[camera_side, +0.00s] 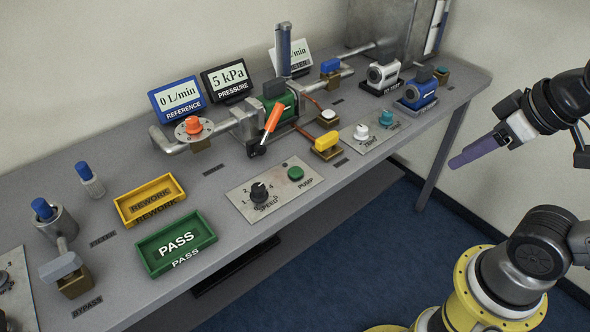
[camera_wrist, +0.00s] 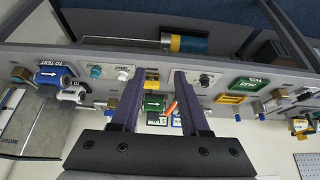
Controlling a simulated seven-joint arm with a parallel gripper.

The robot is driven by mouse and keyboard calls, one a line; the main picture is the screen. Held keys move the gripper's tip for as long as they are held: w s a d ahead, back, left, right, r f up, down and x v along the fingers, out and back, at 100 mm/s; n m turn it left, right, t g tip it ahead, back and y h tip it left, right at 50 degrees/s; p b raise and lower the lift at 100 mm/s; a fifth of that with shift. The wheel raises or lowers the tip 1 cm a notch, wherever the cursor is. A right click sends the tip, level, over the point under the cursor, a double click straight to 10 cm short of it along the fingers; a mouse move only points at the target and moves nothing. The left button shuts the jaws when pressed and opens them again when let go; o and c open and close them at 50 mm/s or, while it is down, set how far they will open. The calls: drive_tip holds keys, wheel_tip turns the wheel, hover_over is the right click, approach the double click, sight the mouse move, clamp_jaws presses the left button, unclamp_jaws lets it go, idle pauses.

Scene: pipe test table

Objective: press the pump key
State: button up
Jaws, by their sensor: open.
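The pump key is a round green button (camera_side: 295,173) on a grey metal plate (camera_side: 238,195) marked PUMP and SPEED, at the front of the table in the side view. A black speed knob (camera_side: 259,193) sits left of it on the plate. My gripper (camera_side: 455,162) is in the air beyond the table's front right edge, well apart from the button. In the wrist view my gripper (camera_wrist: 156,73) shows two dark purple fingers, spread and with nothing held. That view shows the speed knob (camera_wrist: 205,79) right of the right finger; the green button is not clearly visible there.
A green PASS tray (camera_side: 160,262) and yellow REWORK tray (camera_side: 125,211) stand left of the plate. A plate with white and teal knobs (camera_side: 386,118) and a yellow-handled valve (camera_side: 327,142) are to its right. An orange lever (camera_side: 273,119) rises behind. The space before the table is open.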

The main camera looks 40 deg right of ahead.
clamp_jaws()
idle(1.5)
